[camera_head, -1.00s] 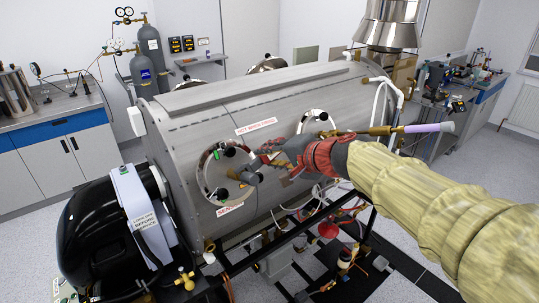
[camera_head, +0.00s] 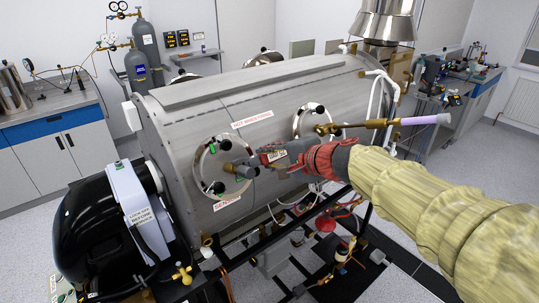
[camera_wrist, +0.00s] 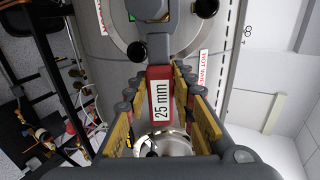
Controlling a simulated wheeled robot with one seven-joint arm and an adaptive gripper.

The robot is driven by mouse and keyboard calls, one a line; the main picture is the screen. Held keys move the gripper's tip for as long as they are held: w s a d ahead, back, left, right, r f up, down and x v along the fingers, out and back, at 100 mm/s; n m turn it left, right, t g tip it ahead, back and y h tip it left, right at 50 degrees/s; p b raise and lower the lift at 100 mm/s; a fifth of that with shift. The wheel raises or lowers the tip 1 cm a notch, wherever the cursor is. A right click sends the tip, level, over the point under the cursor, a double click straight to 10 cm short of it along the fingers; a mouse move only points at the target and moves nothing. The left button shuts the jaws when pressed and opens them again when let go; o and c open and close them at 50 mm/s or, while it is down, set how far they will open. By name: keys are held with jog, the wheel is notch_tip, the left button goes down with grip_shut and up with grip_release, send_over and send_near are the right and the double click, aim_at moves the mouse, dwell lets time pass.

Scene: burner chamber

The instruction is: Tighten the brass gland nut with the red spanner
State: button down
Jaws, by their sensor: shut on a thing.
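My gripper (camera_head: 268,157) is shut on the red spanner. In the wrist view, the spanner's red handle (camera_wrist: 160,98), labelled "25 mm", lies between the yellow pads of my gripper (camera_wrist: 160,88). In the head view, my gripper is in front of the chamber, just right of the left port (camera_head: 211,158). A brass fitting (camera_head: 325,129) sits at the right port, on a purple-ended rod. I cannot tell whether this is the gland nut.
The steel chamber (camera_head: 260,92) fills the middle. A black blower (camera_head: 90,230) stands at its left. Pipes and a dark frame lie below. The purple-ended rod (camera_head: 420,120) sticks out above my wrist. Gas cylinders (camera_head: 143,45) and a bench (camera_head: 50,115) stand behind at left.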

aim_at(285, 153)
jog(key=shift+f, duration=0.15)
jog(key=shift+r+b, duration=0.2)
jog(key=shift+b, duration=0.1)
jog(key=shift+w+d, duration=0.1)
jog(key=shift+w+d+b, duration=0.4)
jog(key=shift+w+d, duration=0.25)
jog(key=shift+d, duration=0.35)
jog(key=shift+w+d+b, duration=0.35)
jog(key=shift+w+d, duration=0.3)
jog(key=shift+d, duration=0.3)
jog(key=v, duration=0.5)
dwell(0.5)
